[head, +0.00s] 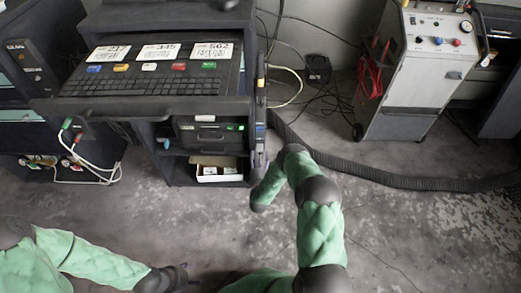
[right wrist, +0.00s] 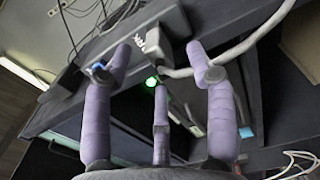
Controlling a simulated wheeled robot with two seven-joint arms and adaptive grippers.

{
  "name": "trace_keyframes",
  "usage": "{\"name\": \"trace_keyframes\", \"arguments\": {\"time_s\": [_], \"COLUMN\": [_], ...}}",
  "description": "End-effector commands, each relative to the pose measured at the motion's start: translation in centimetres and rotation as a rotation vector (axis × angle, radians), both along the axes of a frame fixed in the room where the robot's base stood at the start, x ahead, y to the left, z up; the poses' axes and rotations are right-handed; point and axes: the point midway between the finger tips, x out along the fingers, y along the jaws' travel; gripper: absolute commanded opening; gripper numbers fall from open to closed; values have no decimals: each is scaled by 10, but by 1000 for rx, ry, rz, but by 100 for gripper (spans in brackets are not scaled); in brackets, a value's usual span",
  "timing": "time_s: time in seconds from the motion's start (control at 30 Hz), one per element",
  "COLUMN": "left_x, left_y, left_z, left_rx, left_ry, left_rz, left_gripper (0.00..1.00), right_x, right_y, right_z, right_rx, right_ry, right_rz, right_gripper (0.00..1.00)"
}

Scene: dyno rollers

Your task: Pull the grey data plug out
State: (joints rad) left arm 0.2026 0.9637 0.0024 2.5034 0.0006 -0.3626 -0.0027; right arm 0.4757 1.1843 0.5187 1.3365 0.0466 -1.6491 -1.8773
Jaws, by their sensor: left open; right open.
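In the right wrist view, a grey block (right wrist: 174,28), which looks like the grey data plug, sits by the dark cart's edge beyond my fingertips. My left gripper (head: 178,277) is open and empty low above the floor.
The dark cart (head: 70,108) carries a keyboard and number cards. A green light (right wrist: 152,82) glows beyond the fingers. Red and green plugs (head: 72,130) hang at its left.

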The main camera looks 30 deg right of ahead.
Motion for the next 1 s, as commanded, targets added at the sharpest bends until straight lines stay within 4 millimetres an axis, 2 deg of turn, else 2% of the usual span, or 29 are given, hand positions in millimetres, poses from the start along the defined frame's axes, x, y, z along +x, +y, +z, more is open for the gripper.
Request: {"name": "trace_keyframes", "arguments": {"time_s": [0.07, 0.4, 1.0], "left_x": [0, 0, 0], "left_y": [0, 0, 0], "left_z": [-6, -3, -3], "left_rx": [0, 0, 0], "left_ry": [0, 0, 0], "left_rz": [0, 0, 0], "left_gripper": [62, 62, 62], "right_x": [9, 36, 41], "right_y": [-6, -22, -25], "right_z": [-1, 1, 0], "right_rx": [-2, -1, 0], "right_ry": [-3, -1, 0], "right_rz": [-1, 0, 0], "right_gripper": [57, 57, 57]}}
